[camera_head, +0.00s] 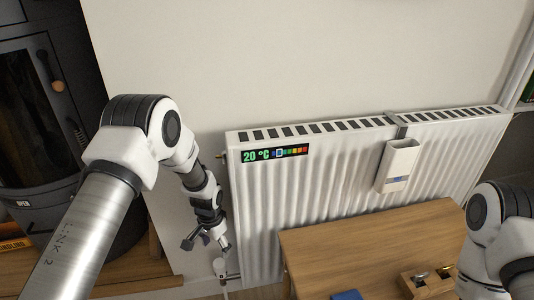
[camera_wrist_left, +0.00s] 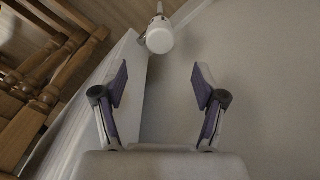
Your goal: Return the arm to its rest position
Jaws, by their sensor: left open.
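My left arm comes in from the left in the head view and bends down at its elbow. My left gripper (camera_head: 207,243) hangs low in front of the wall, just left of the radiator's lower left end. In the left wrist view the left gripper (camera_wrist_left: 159,88) is open, its two fingers wide apart with nothing between them. My right arm shows at the lower right of the head view, but its gripper is out of the picture.
A white radiator (camera_head: 290,210) with a temperature strip (camera_head: 275,154) and a hanging white box (camera_head: 398,165) is on the wall. Its valve (camera_wrist_left: 160,38) lies beyond the left fingers. A wooden table (camera_head: 350,245) holds a small wooden box. A dark stove (camera_head: 35,100) stands left.

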